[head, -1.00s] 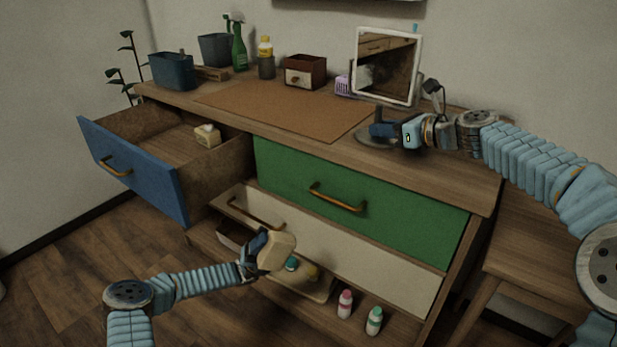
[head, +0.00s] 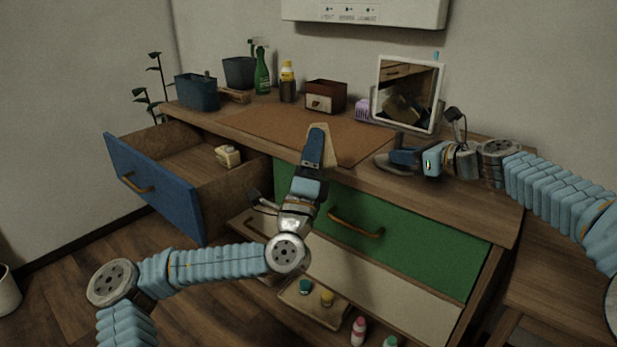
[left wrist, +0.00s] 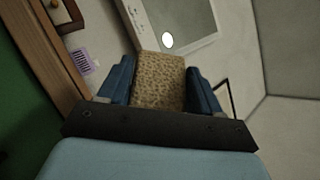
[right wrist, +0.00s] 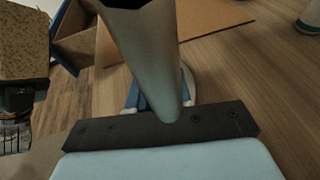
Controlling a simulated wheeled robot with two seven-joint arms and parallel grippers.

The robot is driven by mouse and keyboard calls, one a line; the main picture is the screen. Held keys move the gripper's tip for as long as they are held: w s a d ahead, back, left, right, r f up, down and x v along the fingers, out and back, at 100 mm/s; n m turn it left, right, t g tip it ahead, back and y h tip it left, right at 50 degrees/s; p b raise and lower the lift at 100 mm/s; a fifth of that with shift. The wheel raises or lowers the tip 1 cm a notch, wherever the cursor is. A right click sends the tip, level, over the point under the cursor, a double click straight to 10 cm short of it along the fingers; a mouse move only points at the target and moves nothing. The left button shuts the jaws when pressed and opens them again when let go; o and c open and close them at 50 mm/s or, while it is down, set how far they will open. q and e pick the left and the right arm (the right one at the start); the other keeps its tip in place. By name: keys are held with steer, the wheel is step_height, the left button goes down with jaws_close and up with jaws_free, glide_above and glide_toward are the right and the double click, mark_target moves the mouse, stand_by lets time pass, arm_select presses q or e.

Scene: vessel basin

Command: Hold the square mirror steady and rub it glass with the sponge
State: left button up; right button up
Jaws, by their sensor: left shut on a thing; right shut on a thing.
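The square mirror (head: 436,98) stands upright in a white frame at the right of the desk, its glass reflecting dark and tan shapes. Its round base (head: 383,164) is partly hidden by my right gripper (head: 400,160). That gripper is shut on the mirror's stand, seen as a grey tapering post (right wrist: 142,50) in the right wrist view. My left gripper (head: 318,148) points up before the desk, shut on the tan sponge (head: 330,152), apart from the mirror. The speckled sponge (left wrist: 160,78) fills the jaws in the left wrist view and also shows in the right wrist view (right wrist: 22,38).
An open blue drawer (head: 155,187) juts out at left with a pale block (head: 228,156) inside. A purple basket (head: 363,110), a small brown box (head: 326,97) and bottles line the desk's back. A white unit (head: 365,12) hangs above. The brown mat (head: 270,122) is clear.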

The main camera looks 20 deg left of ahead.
mark_target(326, 125)
arm_select(q)
steer(key=r+n+g+y, duration=0.2)
steer(key=n+y, duration=0.1)
steer(key=y, duration=0.1)
steer(key=w+d+r+n+g+y, duration=0.1)
steer(key=r+n+g+y, duration=0.1)
steer(key=y, duration=0.3)
steer(key=w+d+r+n+g+y, duration=0.1)
steer(key=r+n+g+y, duration=0.1)
steer(key=n+g+y, duration=0.2)
steer(key=shift+w+d+r+y, duration=0.15)
steer(key=shift+w+r+y, duration=0.05)
steer(key=shift+r+y, duration=0.2)
steer(key=w+d+r+g+h, duration=0.1)
steer(key=w+d+r, duration=0.1)
steer(key=w+d, duration=0.4)
steer(key=shift+w+d+r+n, duration=0.3)
steer(key=shift+d+r, duration=0.1)
steer(key=shift+d, duration=0.3)
steer(key=shift+w+d, duration=0.25)
steer(key=shift+w, duration=0.25)
steer(key=shift+w+d, duration=0.25)
steer(key=shift+w, duration=0.2)
